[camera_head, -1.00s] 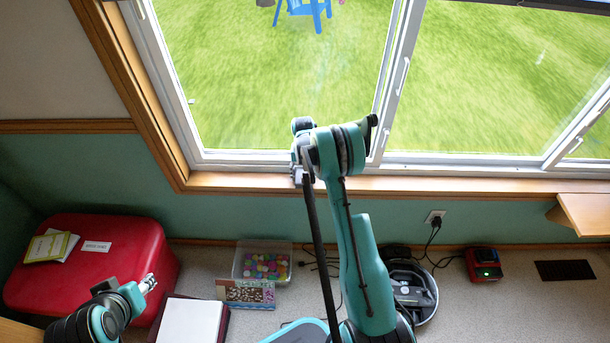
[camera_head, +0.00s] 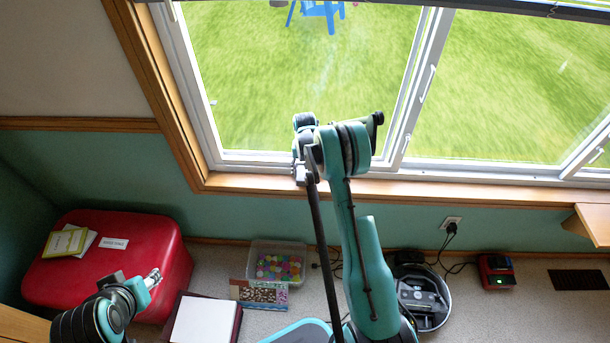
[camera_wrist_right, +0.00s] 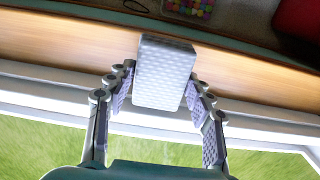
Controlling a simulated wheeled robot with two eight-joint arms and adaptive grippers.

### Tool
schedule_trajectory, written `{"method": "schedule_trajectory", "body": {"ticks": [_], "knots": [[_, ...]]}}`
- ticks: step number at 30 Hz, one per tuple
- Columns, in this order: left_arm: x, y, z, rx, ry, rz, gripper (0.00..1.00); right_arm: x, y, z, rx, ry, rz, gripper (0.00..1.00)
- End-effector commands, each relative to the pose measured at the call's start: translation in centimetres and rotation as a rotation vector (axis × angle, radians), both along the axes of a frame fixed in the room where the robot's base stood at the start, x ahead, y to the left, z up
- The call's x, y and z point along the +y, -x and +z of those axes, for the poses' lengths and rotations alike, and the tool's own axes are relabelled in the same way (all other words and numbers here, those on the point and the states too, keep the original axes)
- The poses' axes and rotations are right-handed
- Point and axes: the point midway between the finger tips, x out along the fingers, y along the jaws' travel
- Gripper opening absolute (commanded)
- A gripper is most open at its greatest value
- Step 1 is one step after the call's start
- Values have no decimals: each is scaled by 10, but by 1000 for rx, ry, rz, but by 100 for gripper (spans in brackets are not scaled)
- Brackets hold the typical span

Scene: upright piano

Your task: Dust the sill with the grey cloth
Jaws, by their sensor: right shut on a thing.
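The wooden sill (camera_head: 450,192) runs along the bottom of the window, and it crosses the right wrist view (camera_wrist_right: 45,42). My right gripper (camera_head: 299,173) is at the sill near its left end. In the right wrist view its fingers are shut on the grey cloth (camera_wrist_right: 165,72), a pale textured block between them. The cloth lies over the sill; I cannot tell how firmly it touches. In the head view the cloth is mostly hidden by the gripper. My left gripper (camera_head: 153,278) is low on the left, away from the sill, its fingers too small to read.
The window frame (camera_head: 260,158) rises right behind the sill. A wooden ledge (camera_head: 592,224) juts out at the right. Below are a red chest (camera_head: 105,262), a bin of coloured pieces (camera_head: 278,262), a round robot vacuum (camera_head: 425,300) and a red charger (camera_head: 497,270).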

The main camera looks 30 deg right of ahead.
Motion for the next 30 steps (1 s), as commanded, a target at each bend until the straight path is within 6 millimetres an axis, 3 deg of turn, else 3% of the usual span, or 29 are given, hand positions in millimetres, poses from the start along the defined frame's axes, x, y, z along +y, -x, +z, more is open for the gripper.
{"method": "schedule_trajectory", "body": {"ticks": [15,30], "knots": [[0,0,24,0,0,0,40,3,1,47,0,0,5,25],[0,0,25,0,0,0,40,3,1,50,0,0,5,25]]}}
